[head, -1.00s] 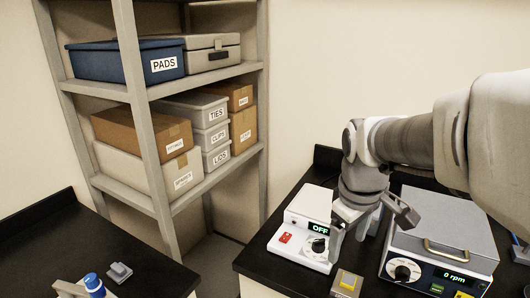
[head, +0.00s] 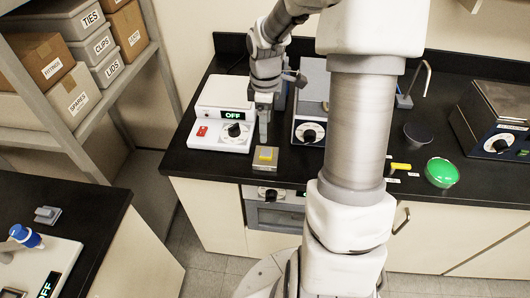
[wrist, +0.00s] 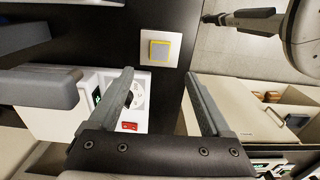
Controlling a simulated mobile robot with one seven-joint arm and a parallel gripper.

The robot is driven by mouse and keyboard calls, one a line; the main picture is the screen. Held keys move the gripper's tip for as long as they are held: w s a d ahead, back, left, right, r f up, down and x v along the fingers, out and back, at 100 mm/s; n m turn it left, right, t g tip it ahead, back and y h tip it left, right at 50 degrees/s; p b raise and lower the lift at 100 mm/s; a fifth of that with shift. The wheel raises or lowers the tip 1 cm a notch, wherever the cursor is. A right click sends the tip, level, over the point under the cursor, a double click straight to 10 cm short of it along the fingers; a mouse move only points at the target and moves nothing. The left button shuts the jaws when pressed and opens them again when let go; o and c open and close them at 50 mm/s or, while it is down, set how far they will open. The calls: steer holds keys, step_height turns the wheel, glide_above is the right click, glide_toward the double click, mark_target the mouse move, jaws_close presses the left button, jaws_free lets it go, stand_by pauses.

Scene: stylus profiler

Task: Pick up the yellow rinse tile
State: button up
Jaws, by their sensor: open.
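The yellow rinse tile (head: 265,155) lies on a small grey block at the front edge of the black counter. In the wrist view the tile (wrist: 159,50) shows a yellow rim around a grey middle, on a pale square base. My gripper (wrist: 159,75) is open and empty. In the wrist view its two fingers point toward the tile, which appears just beyond the gap between them. In the head view a finger hangs behind the tile, beside the white device. The gap between finger and tile is hard to judge.
A white device (head: 222,130) with an OFF display stands left of the gripper. A dial unit (head: 309,133) stands to the right, partly behind my arm. A green dish (head: 442,172), a dark cup (head: 418,134) and a yellow-handled item (head: 400,166) lie farther right. Shelves stand at left.

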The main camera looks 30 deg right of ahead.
mark_target(266, 152)
step_height(266, 152, down, 10)
steer(key=shift+d+f, duration=0.1)
jaws_close()
stand_by(0.7)
